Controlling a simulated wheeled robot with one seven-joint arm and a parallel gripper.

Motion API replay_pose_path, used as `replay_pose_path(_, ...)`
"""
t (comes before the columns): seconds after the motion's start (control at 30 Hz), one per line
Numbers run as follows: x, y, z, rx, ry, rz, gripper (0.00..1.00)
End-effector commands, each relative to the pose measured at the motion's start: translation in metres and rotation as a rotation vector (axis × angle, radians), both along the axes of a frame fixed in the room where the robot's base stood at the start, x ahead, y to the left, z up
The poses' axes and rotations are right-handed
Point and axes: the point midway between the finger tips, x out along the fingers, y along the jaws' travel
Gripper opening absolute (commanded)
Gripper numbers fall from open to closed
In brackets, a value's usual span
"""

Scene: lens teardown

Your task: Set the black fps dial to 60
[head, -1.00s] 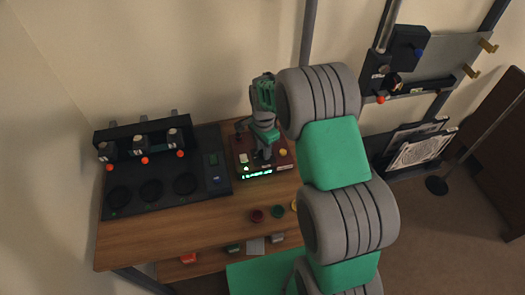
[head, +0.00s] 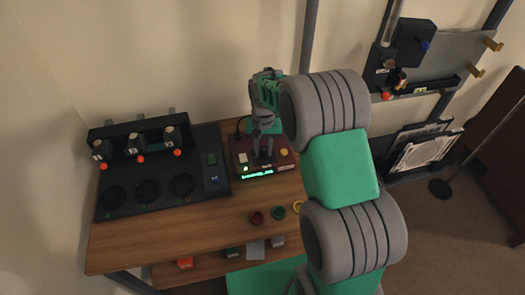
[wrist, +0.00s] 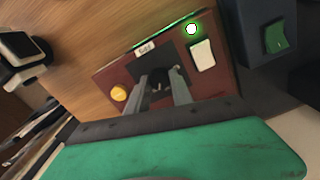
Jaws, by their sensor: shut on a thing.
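A dark red box (head: 283,160) with a lit green display (head: 258,175) stands at the right of the wooden table; the digits are too small to read. It also shows in the wrist view (wrist: 112,77). My gripper (head: 263,155) points down at the top of this box. In the wrist view my gripper (wrist: 162,85) has its two grey fingers shut on the small black dial (wrist: 159,86), one on each side. The fingers hide much of the dial, and I cannot tell its setting. A small white label (wrist: 145,48) sits beside it.
The box also carries a yellow-orange knob (wrist: 119,93), a white switch (wrist: 203,55) and a lit green button (wrist: 191,29). A black station (head: 205,198) with round wells stands to the left. Coloured rings (head: 278,212) lie near the table's front edge.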

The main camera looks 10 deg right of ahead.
Motion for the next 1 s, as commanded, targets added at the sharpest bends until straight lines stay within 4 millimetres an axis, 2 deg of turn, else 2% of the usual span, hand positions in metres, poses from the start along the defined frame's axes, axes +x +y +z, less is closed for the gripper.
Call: replay_pose_path(1.0,0.0011,0.0023,0.0008,-0.002,-0.005,0.964,0.0)
